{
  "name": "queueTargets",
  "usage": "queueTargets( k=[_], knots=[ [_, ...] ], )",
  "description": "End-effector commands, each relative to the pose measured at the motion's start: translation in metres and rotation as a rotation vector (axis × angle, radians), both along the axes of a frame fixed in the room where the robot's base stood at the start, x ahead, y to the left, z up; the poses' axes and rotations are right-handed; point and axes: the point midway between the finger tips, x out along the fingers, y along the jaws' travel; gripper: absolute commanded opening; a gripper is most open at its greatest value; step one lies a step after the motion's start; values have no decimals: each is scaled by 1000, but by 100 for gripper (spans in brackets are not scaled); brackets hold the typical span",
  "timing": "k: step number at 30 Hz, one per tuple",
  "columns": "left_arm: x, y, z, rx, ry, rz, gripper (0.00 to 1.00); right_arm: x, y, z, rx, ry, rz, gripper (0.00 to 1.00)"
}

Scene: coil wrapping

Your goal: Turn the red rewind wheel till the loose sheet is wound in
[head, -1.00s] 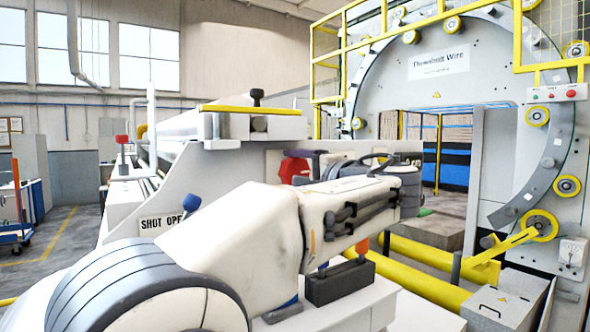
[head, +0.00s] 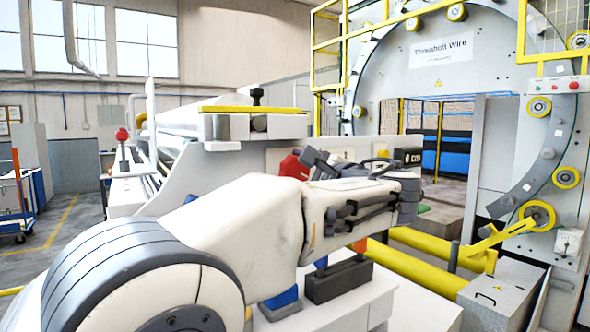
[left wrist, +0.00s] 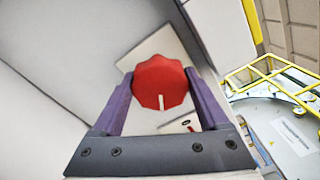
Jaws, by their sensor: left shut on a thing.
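The red rewind wheel (head: 293,166) sits on the pale face of the machine, left of the small dark counter. My left gripper (head: 310,163) reaches it from the right and is shut on it. In the left wrist view the wheel (left wrist: 160,78) is a red faceted knob between my two purple fingers. One finger lies against each side. A white mark on it points down in that view. The loose sheet cannot be made out. My right gripper is not in view.
The large grey ring frame (head: 440,60) with yellow rollers stands at the right. Yellow floor rails (head: 425,270) run below it. A black block with blue and orange-knobbed levers (head: 338,278) lies just under my left forearm. A yellow guard railing (head: 328,50) stands behind.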

Motion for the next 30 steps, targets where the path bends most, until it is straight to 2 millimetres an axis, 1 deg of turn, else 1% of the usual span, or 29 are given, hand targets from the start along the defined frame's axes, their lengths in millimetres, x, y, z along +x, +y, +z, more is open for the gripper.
queueTargets(
  k=[11, 12, 13, 14, 23, 26, 30],
  knots=[
    [0, -1, -1, 6, 4, -4, 22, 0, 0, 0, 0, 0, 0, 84],
    [0, -1, -1, 5, 3, -4, 81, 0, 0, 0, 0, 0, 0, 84],
    [0, -1, -1, 5, 3, -4, 92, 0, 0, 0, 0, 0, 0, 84],
    [0, -1, -1, 5, 3, -4, 100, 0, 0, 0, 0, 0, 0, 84],
    [-2, -3, -1, 4, 3, -2, 100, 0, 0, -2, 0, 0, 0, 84],
    [-11, -9, -3, 3, 2, -4, 100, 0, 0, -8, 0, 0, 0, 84],
    [-33, -25, -4, 4, 1, -6, 100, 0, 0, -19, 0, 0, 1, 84]
  ],
)
